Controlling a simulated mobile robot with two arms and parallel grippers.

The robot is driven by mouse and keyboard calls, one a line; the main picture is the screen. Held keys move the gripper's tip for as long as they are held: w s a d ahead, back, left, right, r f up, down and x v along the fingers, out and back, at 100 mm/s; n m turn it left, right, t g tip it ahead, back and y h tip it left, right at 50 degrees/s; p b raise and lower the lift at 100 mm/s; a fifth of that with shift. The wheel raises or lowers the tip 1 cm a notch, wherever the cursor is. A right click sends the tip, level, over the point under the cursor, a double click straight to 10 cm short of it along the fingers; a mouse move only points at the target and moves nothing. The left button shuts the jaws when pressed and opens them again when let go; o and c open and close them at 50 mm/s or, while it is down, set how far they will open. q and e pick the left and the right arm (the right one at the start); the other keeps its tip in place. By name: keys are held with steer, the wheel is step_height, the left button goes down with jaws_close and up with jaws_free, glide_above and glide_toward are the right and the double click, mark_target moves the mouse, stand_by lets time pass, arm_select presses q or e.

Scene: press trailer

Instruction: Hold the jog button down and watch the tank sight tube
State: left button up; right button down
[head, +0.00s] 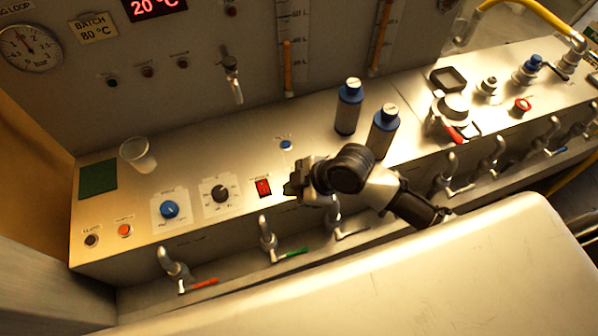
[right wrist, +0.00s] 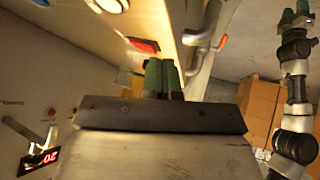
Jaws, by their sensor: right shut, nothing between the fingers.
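Two sight tubes with orange columns stand on the back panel in the head view: one at the middle (head: 287,68), one farther right (head: 380,38). Labels are too small to tell which is the tank's. A small blue button (head: 286,145) sits on the bench top under a tiny label; I cannot read whether it says jog. The tips also show in the right wrist view (right wrist: 162,78). My left gripper (right wrist: 296,14) shows only at that view's right edge; its opening is unclear.
Blue and black knobs (head: 169,210), an orange button (head: 125,230) and a clear cup (head: 138,155) are to the left. Two blue-capped bottles (head: 349,106) stand behind my right wrist. Several taps (head: 268,239) line the front edge.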

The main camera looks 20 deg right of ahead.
steer(key=w+d+r+n+g+y, duration=0.1)
steer(key=w+d+r+n, duration=0.2)
steer(key=w+r+n, duration=0.2)
step_height(320, 180, up, 3)
steer(key=n, duration=0.2)
steer(key=shift+d+n+g+y, duration=0.15)
steer(key=shift+n+g+y, duration=0.15)
steer(key=shift+n+y, duration=0.1)
step_height(320, 180, down, 9)
steer(key=b, duration=0.6)
steer(key=shift+r, duration=0.15)
stand_by(1.4)
steer(key=shift+f+b, duration=0.4)
steer(key=shift+b, duration=0.05)
steer(key=shift+f+b, duration=0.35)
steer(key=shift+f, duration=0.1)
stand_by(3.3)
